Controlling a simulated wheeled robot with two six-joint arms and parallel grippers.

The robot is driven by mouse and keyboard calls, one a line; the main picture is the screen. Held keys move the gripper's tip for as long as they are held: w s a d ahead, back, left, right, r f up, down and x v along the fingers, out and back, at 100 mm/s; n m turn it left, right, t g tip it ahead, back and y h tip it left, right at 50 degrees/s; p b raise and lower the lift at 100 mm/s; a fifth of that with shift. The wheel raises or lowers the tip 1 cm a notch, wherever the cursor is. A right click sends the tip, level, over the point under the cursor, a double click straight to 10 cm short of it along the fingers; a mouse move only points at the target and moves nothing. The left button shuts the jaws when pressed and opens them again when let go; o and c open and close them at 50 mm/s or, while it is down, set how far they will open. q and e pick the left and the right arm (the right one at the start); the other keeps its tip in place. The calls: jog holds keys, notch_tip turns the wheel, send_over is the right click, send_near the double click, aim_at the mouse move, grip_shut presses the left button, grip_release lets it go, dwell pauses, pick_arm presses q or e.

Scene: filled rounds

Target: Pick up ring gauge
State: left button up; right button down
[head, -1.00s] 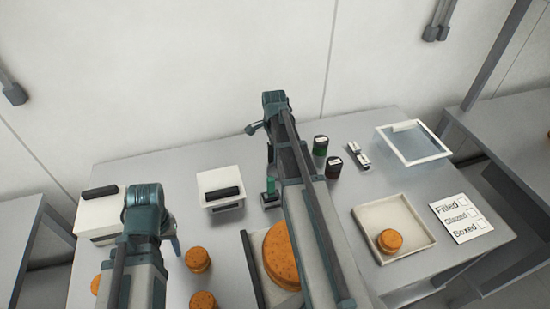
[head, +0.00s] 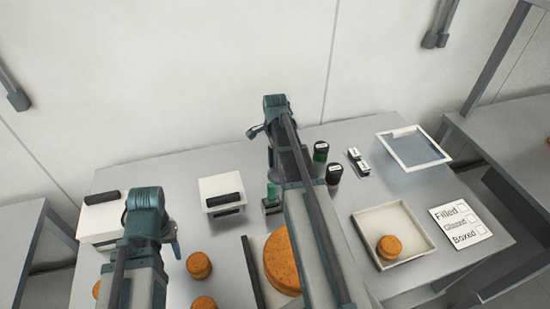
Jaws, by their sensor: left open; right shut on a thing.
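I cannot make out a ring gauge in the head view. My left arm rises at the lower left and my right arm crosses the middle of the table, and both hide what lies behind them. Neither gripper's fingertips show, so I cannot see what either one holds. A large orange-brown cake round (head: 279,262) lies on a board, partly behind my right arm. Small rounds stand left of it, one at the back (head: 199,265) and one at the front (head: 203,303). Another small round (head: 389,247) sits in a shallow cream tray (head: 425,241).
A white box with a black handle (head: 223,199) stands at centre left, another (head: 101,196) at far left. Dark-topped jars (head: 321,151), a clear white-rimmed container (head: 412,150) and a Filled/Glazed/Boxed card (head: 461,226) are to the right. A small green-topped item (head: 272,191) touches my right arm's outline.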

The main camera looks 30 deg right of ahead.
notch_tip(320, 180, up, 9)
jog(key=p, duration=0.8)
jog(key=shift+r, duration=0.1)
